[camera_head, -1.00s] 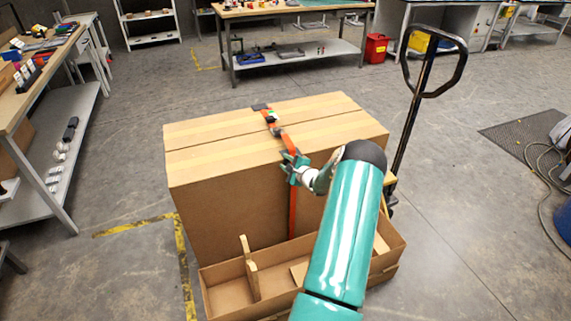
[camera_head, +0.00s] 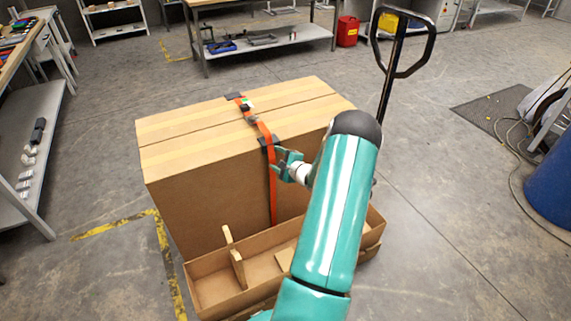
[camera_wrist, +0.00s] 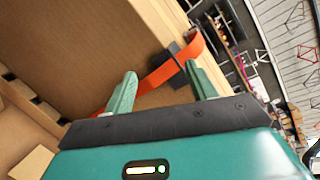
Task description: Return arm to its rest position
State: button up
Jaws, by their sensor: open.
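My teal gripper (camera_head: 283,161) is open and stands beside the front face of a large cardboard box (camera_head: 205,190), near its top edge. An orange strap (camera_head: 272,190) runs over the box top and down that face, with dark corner pieces and a buckle (camera_head: 250,117). In the wrist view, the two fingers of my gripper (camera_wrist: 158,90) are spread, with the orange strap (camera_wrist: 158,77) and a dark edge protector (camera_wrist: 177,50) beyond them. Whether the fingers touch the strap I cannot tell. My arm hides part of the box's right side.
A low cardboard tray with dividers (camera_head: 215,290) lies in front of the box. A pallet jack handle (camera_head: 393,75) rises behind right. A workbench and shelf (camera_head: 30,175) stand left, another bench (camera_head: 262,50) behind. A blue drum (camera_head: 552,185) stands right. Floor between is clear.

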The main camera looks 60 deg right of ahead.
jog(key=v, duration=0.5)
jog(key=shift+s+a, duration=0.1)
